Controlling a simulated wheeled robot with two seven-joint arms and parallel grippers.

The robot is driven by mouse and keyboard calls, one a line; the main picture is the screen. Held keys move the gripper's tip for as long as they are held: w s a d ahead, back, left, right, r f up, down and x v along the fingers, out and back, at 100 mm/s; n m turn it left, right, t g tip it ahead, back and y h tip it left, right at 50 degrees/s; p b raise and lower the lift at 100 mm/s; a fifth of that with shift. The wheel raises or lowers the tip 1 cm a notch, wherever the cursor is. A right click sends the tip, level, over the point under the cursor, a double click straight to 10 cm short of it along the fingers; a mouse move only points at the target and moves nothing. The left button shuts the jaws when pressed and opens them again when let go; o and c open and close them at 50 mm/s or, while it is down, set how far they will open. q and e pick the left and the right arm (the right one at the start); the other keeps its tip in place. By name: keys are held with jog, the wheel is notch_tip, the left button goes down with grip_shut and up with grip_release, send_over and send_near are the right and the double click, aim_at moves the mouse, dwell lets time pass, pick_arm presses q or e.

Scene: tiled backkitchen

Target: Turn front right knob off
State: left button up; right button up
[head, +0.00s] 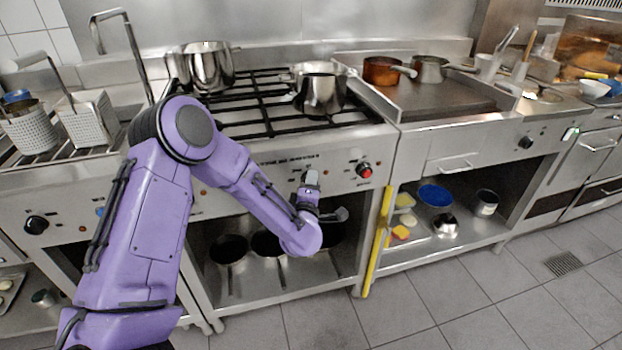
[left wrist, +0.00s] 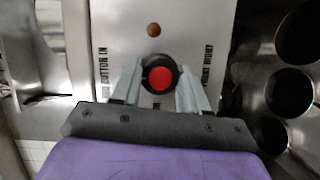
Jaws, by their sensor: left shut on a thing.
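The left wrist view shows a round dark knob with a red face (left wrist: 158,78) on the light control panel (left wrist: 114,62). My left gripper (left wrist: 158,92) has one finger on each side of this knob and is shut on it. In the head view my left gripper (head: 312,187) is at the stove's front panel (head: 240,186), right of its middle. A red-faced knob (head: 364,170) shows in the open to the right of the gripper. My right gripper is out of view.
Steel pots (head: 320,93) stand on the stove's black grates (head: 245,124). Dark pans (head: 229,249) sit on the shelf below the panel. A yellow upright strip (head: 376,243) stands at the stove's right edge. The tiled floor (head: 450,305) in front is clear at the right.

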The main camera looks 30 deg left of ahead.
pick_arm(q)
jog(key=shift+m+p, duration=0.35)
jog(key=shift+m, duration=0.05)
dwell(0.4)
jog(key=o, duration=1.1)
jog(key=shift+c, duration=0.2)
jog(key=shift+d, duration=0.1)
jog(key=v, duration=1)
jog(key=shift+s+r+b, duration=0.2)
jog(key=shift+s+b, duration=0.05)
jog(key=shift+b, duration=0.2)
jog(key=shift+d, duration=0.1)
